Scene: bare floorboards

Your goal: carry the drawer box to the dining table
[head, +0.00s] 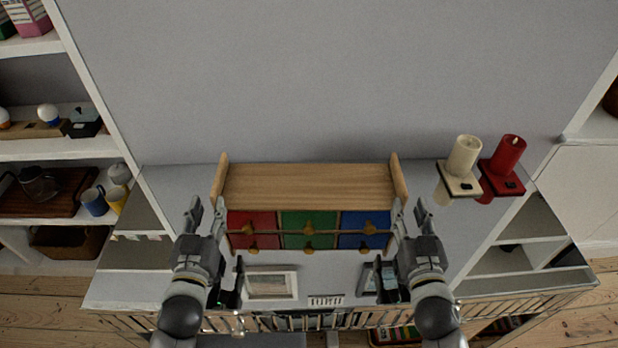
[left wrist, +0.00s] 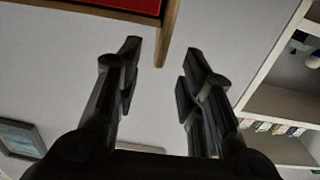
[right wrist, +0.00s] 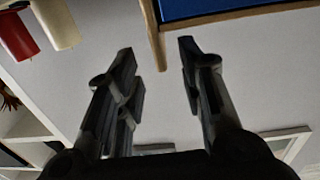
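The drawer box (head: 308,186) is a pale wooden case with raised side panels and red, green and blue drawer fronts with brass-coloured knobs. It stands against the grey wall in the middle of the head view. My left gripper (head: 208,212) is open at its left end. In the left wrist view, the wooden side panel (left wrist: 168,38) and a bit of red show ahead of the parted fingers. My right gripper (head: 410,212) is open at its right end. In the right wrist view, the other side panel (right wrist: 153,35) and blue front show just ahead of the fingertips. Contact is not clear. The dining table is not in view.
A cream candle (head: 464,156) and a red candle (head: 508,154) stand on small holders right of the box. Picture frames (head: 271,283) sit below it. Shelves with mugs (head: 94,201) stand at the left, white shelving at the right. Floorboards (head: 560,325) show at the bottom right.

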